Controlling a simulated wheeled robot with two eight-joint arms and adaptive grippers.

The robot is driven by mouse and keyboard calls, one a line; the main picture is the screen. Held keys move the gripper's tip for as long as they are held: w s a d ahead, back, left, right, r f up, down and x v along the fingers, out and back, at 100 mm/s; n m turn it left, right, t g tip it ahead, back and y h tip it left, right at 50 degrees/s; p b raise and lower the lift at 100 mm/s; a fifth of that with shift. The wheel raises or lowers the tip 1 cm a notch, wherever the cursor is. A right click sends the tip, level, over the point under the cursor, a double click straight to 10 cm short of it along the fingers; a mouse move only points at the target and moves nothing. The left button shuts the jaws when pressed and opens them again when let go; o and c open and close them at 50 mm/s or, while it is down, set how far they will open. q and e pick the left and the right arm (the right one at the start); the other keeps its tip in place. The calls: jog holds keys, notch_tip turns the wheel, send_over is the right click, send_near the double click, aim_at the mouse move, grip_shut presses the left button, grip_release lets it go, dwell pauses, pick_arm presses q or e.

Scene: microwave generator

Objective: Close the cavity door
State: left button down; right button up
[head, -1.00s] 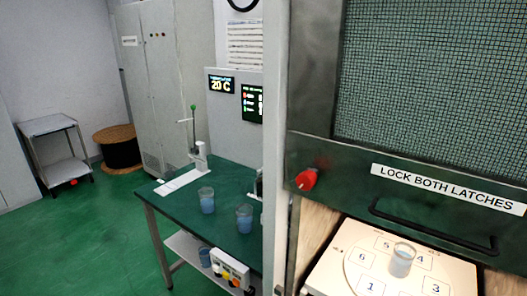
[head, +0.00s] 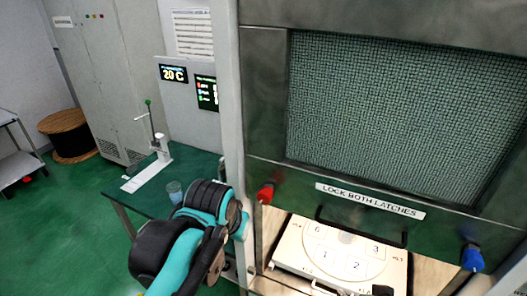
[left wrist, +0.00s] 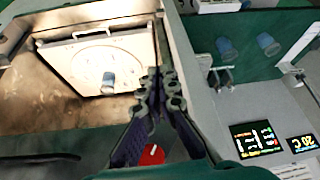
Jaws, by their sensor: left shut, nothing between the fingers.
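The cavity door (head: 270,150) is a dark metal panel with a mesh window and a "LOCK BOTH LATCHES" label. It stands raised, with the cavity open below it. A black handle (head: 345,230) runs along its lower part. A red latch (head: 266,193) is at its left and a blue latch (head: 472,258) at its right. My left arm reaches in beside the door's left post; its gripper is not clear in the head view. In the left wrist view my left gripper (left wrist: 160,88) is shut and empty, near the red latch (left wrist: 152,155). My right gripper is not seen.
Inside the cavity a white plate with a numbered turntable (head: 325,255) carries a beaker (left wrist: 108,83). A grey post (head: 230,110) stands left of the door. A green table (head: 125,200) with a stand and beakers is to the left.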

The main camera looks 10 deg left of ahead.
pick_arm(q)
jog(key=m+g+p, duration=0.2)
jog(key=p, duration=1.4)
send_near(268, 188)
jog(key=p+x, duration=0.1)
jog(key=x, duration=0.4)
jog(key=shift+w+d+f+p, duration=0.1)
jog(key=shift+w+f+p, duration=0.05)
jog(key=shift+f+p, duration=0.2)
jog(key=shift+f, duration=0.4)
